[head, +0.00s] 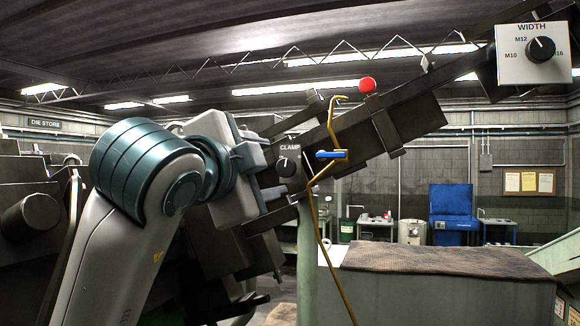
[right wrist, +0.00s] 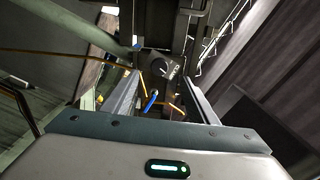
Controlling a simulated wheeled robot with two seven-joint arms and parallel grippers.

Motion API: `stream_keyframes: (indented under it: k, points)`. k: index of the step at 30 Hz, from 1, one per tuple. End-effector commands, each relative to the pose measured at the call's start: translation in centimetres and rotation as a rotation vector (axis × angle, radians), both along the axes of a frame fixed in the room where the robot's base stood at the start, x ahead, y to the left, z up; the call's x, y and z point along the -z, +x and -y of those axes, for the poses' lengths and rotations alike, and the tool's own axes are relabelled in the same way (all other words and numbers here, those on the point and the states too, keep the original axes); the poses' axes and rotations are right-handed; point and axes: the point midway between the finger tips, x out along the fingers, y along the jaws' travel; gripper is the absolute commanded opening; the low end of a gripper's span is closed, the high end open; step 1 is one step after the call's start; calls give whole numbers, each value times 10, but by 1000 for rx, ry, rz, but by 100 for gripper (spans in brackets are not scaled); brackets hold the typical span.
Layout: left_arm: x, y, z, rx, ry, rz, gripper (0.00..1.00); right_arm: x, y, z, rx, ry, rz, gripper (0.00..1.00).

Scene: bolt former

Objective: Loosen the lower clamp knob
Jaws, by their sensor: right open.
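My left gripper is not in view.
A dark slanted beam (head: 410,105) bears a red ball (head: 367,84). A WIDTH knob (head: 541,49) is at upper right. A mat-topped bench (head: 440,258) stands at lower right.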

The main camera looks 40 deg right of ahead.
Motion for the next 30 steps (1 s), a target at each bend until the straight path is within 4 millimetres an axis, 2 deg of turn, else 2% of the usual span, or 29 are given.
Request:
stream_keyframes:
  k: [11,17,23,30]
  points:
    - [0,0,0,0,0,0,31,1,0,1,2,6,-1,53]
    - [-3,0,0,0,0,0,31,0,5,9,2,5,-1,53]
    - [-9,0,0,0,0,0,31,-1,16,33,5,4,-1,53]
    - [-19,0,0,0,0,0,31,-1,37,76,6,4,-3,53]
